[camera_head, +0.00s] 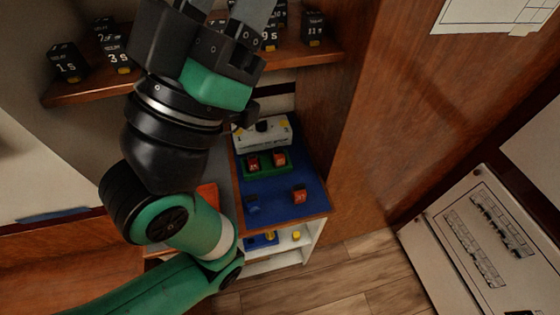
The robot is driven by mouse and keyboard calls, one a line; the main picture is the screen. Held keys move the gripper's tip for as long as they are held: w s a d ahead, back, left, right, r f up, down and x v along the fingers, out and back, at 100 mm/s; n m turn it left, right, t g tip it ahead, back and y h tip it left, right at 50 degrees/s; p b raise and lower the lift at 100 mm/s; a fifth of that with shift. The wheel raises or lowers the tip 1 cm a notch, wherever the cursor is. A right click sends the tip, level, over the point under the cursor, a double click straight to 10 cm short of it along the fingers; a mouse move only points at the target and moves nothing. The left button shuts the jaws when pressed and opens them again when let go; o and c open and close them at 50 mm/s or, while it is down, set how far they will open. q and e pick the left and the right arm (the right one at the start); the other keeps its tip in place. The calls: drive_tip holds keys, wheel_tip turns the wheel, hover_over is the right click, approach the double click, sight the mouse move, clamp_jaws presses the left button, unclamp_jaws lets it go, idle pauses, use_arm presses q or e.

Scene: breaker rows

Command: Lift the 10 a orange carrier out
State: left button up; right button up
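My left arm crosses the picture from the lower left. Its gripper (225,12) reaches over the upper shelf with its fingers apart, but the tips are cut off by the top edge. I cannot see whether anything is between them. An orange-red block (279,158) and a red block (252,163) with dark markings stand in a green tray (268,174). Another orange-red block (299,195) stands on a blue mat (280,206). Their labels are too small to read, so I cannot tell which is the 10 a orange carrier. My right gripper is not in view.
Several black numbered blocks stand on the wooden shelf (85,92), including 1 s (68,65) and 11 s (314,28). A white unit (263,135) stands behind the green tray. A white panel (480,240) is at right.

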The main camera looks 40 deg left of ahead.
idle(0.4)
use_arm(q)
drive_tip(key=o, duration=0.6)
drive_tip(key=shift+o, duration=0.2)
drive_tip(key=shift+y, duration=0.3)
